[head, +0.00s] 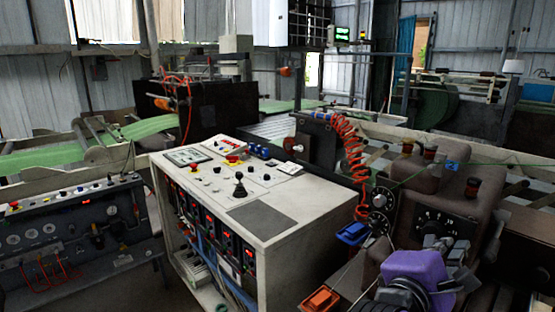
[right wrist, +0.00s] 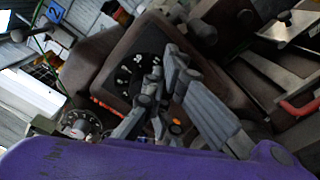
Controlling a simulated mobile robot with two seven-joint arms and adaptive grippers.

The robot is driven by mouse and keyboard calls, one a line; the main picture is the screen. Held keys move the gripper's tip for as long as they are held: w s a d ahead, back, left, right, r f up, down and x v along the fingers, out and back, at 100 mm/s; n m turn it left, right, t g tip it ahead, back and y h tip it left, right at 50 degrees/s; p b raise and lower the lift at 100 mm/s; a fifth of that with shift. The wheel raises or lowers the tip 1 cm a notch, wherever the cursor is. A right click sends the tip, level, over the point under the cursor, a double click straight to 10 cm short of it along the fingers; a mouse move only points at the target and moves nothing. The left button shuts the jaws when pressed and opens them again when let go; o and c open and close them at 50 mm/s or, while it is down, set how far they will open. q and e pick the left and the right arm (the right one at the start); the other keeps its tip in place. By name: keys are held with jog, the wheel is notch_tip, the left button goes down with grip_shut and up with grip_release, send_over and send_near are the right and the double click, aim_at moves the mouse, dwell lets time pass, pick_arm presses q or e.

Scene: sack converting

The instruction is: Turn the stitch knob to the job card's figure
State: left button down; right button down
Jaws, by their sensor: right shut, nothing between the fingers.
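A black dial with white figures (head: 432,219) sits on the front of the brown sewing head (head: 410,180); it also shows in the right wrist view (right wrist: 122,78). My right gripper (head: 440,243) is shut and empty in front of the dial's lower part. In the right wrist view its grey fingers (right wrist: 160,75) cover the dial's centre and right side. I cannot tell whether they touch the knob, and its setting is hidden. A small blue tag (head: 452,165) on top of the head seems to bear a 2 in the right wrist view (right wrist: 55,13). My left gripper is out of view.
Round dark knobs (head: 381,198) and a coiled red hose (head: 352,150) stand left of the head. A blue box (head: 353,233) and an orange box (head: 320,299) sit lower left. A white control console (head: 300,205) fills the middle. Green thread runs over the head.

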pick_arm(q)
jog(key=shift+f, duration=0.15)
pick_arm(e)
jog(key=shift+s, duration=0.15)
